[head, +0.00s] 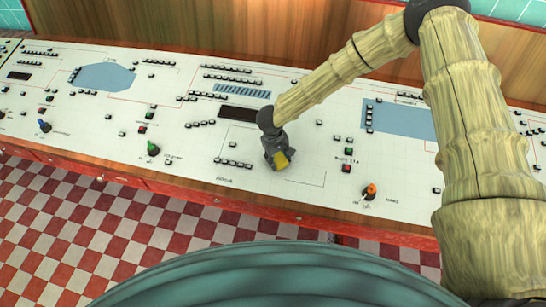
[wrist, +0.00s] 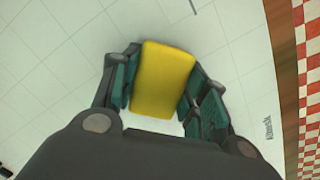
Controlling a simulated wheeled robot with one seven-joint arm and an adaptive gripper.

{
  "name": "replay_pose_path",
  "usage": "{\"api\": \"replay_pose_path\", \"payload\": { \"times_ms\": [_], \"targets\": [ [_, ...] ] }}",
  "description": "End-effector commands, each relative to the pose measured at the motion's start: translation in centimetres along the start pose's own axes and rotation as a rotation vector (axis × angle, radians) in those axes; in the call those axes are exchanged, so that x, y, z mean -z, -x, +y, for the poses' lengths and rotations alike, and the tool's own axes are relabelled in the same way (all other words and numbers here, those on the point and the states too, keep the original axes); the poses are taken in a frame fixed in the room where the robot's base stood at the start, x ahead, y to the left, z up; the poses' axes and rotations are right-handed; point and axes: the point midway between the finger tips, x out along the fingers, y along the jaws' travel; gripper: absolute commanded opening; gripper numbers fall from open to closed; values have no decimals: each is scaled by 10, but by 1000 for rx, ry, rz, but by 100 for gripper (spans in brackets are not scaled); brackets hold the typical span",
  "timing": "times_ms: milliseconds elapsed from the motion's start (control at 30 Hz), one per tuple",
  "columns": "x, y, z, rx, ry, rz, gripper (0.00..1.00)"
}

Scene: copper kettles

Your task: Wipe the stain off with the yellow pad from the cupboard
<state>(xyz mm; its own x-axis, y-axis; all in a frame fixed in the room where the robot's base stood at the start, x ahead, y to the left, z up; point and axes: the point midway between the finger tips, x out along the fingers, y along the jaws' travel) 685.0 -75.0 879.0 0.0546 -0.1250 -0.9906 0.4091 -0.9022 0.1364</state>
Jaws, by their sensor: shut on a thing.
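My gripper (head: 278,152) is low over the white panel top (head: 325,175) of the long console, near its front edge. It is shut on the yellow pad (head: 282,160). In the wrist view the yellow pad (wrist: 163,79) sits between the two dark green finger pads of my gripper (wrist: 160,85). I cannot tell whether the pad touches the panel. No stain shows in either view; one could be hidden under the pad or gripper. No open cupboard shows.
Rows of small black buttons (head: 232,68) lie behind.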

Motion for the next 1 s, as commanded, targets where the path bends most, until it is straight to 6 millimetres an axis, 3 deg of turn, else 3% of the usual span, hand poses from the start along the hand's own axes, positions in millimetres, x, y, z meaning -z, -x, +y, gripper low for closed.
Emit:
{"api": "replay_pose_path", "payload": {
  "times_ms": [1000],
  "targets": [
    [-33,-6,35,-1,1,-1,25]
  ]
}}
